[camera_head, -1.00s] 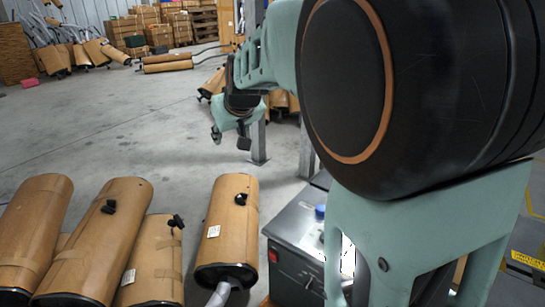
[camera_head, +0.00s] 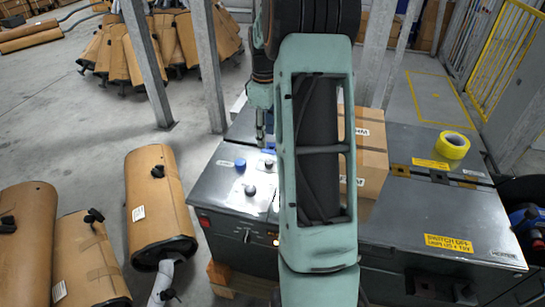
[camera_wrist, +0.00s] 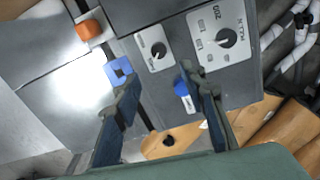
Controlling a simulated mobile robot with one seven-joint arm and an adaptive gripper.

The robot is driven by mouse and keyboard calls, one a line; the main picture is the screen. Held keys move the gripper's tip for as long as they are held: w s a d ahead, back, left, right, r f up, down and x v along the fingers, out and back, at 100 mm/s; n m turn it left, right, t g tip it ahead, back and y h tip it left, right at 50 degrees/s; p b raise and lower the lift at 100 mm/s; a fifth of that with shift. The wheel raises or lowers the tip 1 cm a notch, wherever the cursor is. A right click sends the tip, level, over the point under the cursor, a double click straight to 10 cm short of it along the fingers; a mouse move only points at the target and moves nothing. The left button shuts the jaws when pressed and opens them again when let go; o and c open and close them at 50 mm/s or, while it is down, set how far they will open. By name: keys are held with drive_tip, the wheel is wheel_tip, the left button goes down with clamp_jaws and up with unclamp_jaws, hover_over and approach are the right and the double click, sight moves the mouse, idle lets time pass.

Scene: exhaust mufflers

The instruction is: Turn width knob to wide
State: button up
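A grey metal machine (camera_head: 215,190) stands below my arm. Its top carries a blue knob (camera_head: 240,164) and a white panel with black knobs (camera_head: 250,190). In the wrist view, a large dial (camera_wrist: 226,38) marked with numbers and MAX and a smaller dial (camera_wrist: 158,50) sit on white plates. A blue part (camera_wrist: 118,72) is left of the smaller dial, and another blue part (camera_wrist: 182,87) is beside my right finger. No legible label shows which knob is width. My gripper (camera_wrist: 165,105) is open and empty, fingers pointing toward the panel. It is partly hidden in the head view (camera_head: 262,130).
A cardboard box (camera_head: 370,150) and a yellow tape roll (camera_head: 453,145) rest on the machine tops at right. Metal posts (camera_head: 150,75) rise behind the machine. An orange part (camera_wrist: 90,29) shows in the wrist view.

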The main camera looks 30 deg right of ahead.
sight(269, 161)
drive_tip(key=f, duration=0.3)
drive_tip(key=f+b, duration=0.1)
drive_tip(key=f, duration=0.3)
drive_tip(key=f+b, duration=0.1)
drive_tip(key=f, duration=0.3)
drive_tip(key=shift+s+d, duration=0.2)
drive_tip(key=shift+d, duration=0.05)
drive_tip(key=shift+c, duration=0.6)
clamp_jaws()
